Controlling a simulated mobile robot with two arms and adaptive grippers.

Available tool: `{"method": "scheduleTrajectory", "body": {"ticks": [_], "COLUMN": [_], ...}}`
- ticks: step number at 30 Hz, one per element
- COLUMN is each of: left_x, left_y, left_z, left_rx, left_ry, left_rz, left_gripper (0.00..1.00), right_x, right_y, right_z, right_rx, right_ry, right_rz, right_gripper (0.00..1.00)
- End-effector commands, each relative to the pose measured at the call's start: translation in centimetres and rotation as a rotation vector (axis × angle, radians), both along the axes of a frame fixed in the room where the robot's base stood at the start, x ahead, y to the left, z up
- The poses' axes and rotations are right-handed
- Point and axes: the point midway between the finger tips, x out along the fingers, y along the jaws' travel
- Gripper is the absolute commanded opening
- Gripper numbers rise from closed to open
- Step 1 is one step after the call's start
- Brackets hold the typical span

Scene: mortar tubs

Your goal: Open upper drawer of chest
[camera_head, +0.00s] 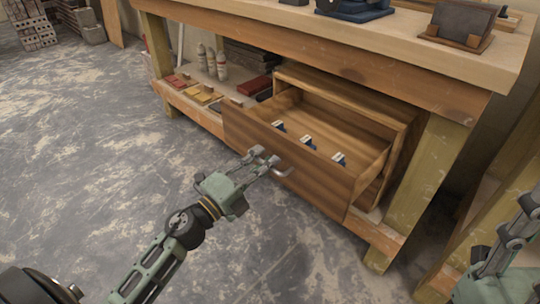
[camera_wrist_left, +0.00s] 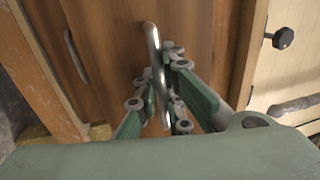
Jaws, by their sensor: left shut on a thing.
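The wooden chest (camera_head: 402,118) stands on the low shelf of the workbench. Its upper drawer (camera_head: 330,183) is pulled well out, and its inside is visible from above. Three small blue-and-white items (camera_head: 309,143) lie in a row in it. My left gripper (camera_head: 267,163) is shut on the metal bar handle (camera_head: 283,172) of the drawer front. In the left wrist view the fingers (camera_wrist_left: 163,95) close around this handle (camera_wrist_left: 152,45). A second bar handle (camera_wrist_left: 76,56) shows to the left there. Part of my right arm shows at the right edge, its gripper out of view.
The workbench top (camera_head: 350,38) overhangs the chest, and a bench leg (camera_head: 425,175) stands close to its right side. Bottles (camera_head: 221,65) and small coloured blocks (camera_head: 205,95) sit on the shelf to the left. The grey floor (camera_head: 90,150) in front is clear.

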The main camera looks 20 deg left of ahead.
Motion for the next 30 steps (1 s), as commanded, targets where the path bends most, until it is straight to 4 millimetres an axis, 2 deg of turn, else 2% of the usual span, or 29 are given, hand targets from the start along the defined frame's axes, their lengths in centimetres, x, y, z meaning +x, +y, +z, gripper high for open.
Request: {"method": "scheduleTrajectory", "body": {"ticks": [17,18,21,30], "left_x": [-0.67,-0.67,-0.66,-0.73], "left_y": [0.24,0.24,0.24,0.27], "left_z": [-0.06,-0.07,-0.05,-0.03], "left_rx": [0.000,0.000,0.000,0.000], "left_ry": [0.001,0.001,0.001,0.000], "left_rz": [0.000,0.000,0.000,0.000], "left_gripper": [0.00,0.10,0.17,0.17], "right_x": [0.11,0.11,0.10,0.07], "right_y": [0.05,0.04,0.01,-0.10], "right_z": [-0.34,-0.32,-0.25,0.01], "right_rx": [-0.002,-0.002,0.000,0.007], "right_ry": [0.014,0.014,0.011,0.001], "right_rz": [0.001,0.001,0.000,-0.002], "right_gripper": [0.40,0.40,0.40,0.40]}}
